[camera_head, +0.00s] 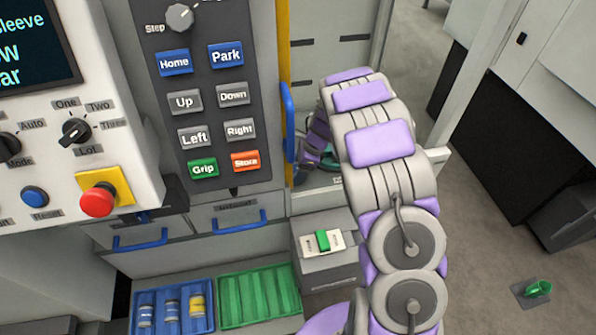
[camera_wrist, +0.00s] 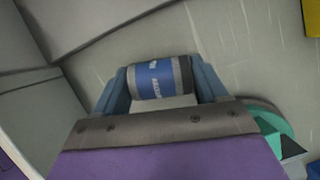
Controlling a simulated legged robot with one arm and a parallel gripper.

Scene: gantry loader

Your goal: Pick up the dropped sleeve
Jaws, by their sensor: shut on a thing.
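In the wrist view a short sleeve (camera_wrist: 154,78) with a blue middle band, pale lettering and grey ends lies crosswise between the two blue-grey fingers of my gripper (camera_wrist: 161,76). The fingers touch it at both ends, and it is held in front of the palm. Pale scratched surfaces show behind it; I cannot tell how far off they are. In the head view my arm covers much of the middle, and the fingers and held sleeve are not clearly seen there.
A control panel (camera_head: 215,100) with buttons and a red stop knob (camera_head: 97,202) fill the left. Below are a blue tray (camera_head: 183,327) holding three sleeves, an empty green tray (camera_head: 255,294) and a grey box with a green switch (camera_head: 322,240). Open floor (camera_head: 500,245) lies right.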

